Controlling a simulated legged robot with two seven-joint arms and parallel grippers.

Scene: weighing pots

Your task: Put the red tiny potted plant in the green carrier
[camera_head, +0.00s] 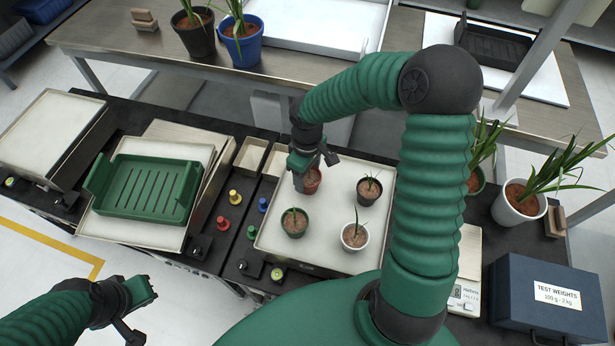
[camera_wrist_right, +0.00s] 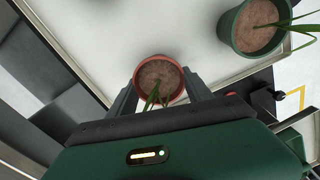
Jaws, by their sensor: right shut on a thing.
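The red tiny potted plant (camera_head: 313,182) is on the white tray (camera_head: 270,236), at its back left, partly hidden by my right gripper (camera_head: 312,166). In the right wrist view, the red pot (camera_wrist_right: 158,62) sits between the two fingers of my right gripper (camera_wrist_right: 158,92), which is shut on it. I cannot tell whether the pot touches the tray. The green carrier (camera_head: 152,188), slotted and empty, lies on a white platform at the left. My left gripper (camera_head: 136,308) is at the lower left, away from the objects; its jaw opening is unclear.
A green pot (camera_head: 294,222), a white pot (camera_head: 355,236) and a black pot (camera_head: 369,190) stand on the same tray. Coloured knobs (camera_head: 235,197) stand between tray and carrier. A blue test-weights box (camera_head: 545,300) and a large white pot (camera_head: 518,204) are at the right.

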